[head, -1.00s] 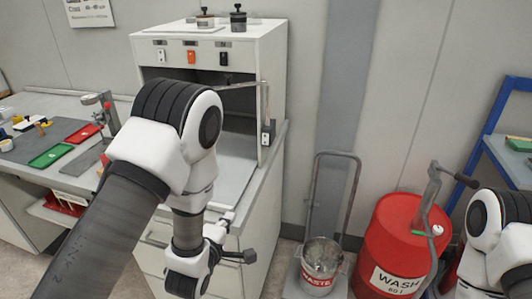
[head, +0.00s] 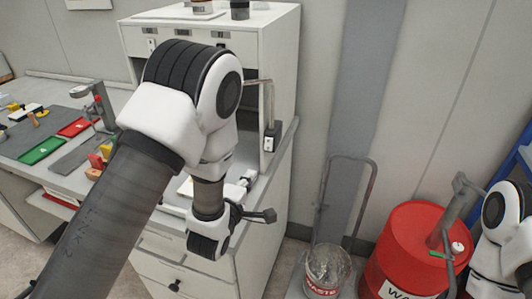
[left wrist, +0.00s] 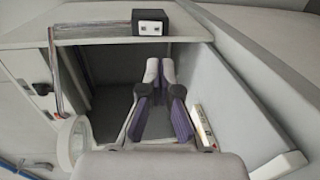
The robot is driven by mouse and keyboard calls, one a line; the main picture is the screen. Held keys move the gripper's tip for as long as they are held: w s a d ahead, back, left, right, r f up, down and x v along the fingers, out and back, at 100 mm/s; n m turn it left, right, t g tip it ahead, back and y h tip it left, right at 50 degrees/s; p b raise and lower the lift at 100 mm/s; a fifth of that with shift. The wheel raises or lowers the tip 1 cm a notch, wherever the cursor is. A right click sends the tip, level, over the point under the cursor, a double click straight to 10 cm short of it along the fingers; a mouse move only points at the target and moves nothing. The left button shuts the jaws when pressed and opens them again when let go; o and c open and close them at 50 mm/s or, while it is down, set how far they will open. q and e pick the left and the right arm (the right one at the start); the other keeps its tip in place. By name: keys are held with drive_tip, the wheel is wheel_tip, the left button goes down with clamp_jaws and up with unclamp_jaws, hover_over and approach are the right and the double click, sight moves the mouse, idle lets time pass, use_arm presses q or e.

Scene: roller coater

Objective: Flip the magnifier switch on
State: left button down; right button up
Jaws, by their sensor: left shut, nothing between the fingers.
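The magnifier's jointed metal arm (head: 271,98) stands at the right front edge of the white cabinet. At its foot is a small box with a pale switch face (head: 270,138). In the left wrist view this dark box with its white switch face (left wrist: 150,26) is at top centre, and the metal arm runs down left to a pale ring, likely the magnifier head (left wrist: 72,142). Which way the switch is set is not clear. My left gripper (left wrist: 160,68) is shut and empty, below the box in that view and apart from it. My right gripper is not in view.
The white cabinet (head: 277,50) has an open front recess and stands on a drawer unit. The bench at left holds a green tray (head: 42,150) and a red tray (head: 76,127). A waste bucket (head: 325,268) and a red drum (head: 405,240) stand at right.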

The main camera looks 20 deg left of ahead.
sight(268, 150)
use_arm(q)
drive_tip(key=w+p, duration=0.1)
drive_tip(key=w, duration=0.3)
drive_tip(key=w+p, duration=0.1)
drive_tip(key=w, duration=0.2)
drive_tip(key=w+f+p, duration=0.1)
drive_tip(key=w+p, duration=0.1)
drive_tip(key=w, duration=0.2)
drive_tip(key=shift+w+d, duration=0.15)
drive_tip(key=shift+w, duration=0.2)
drive_tip(key=shift+w+f, duration=0.2)
drive_tip(key=shift+w, duration=0.25)
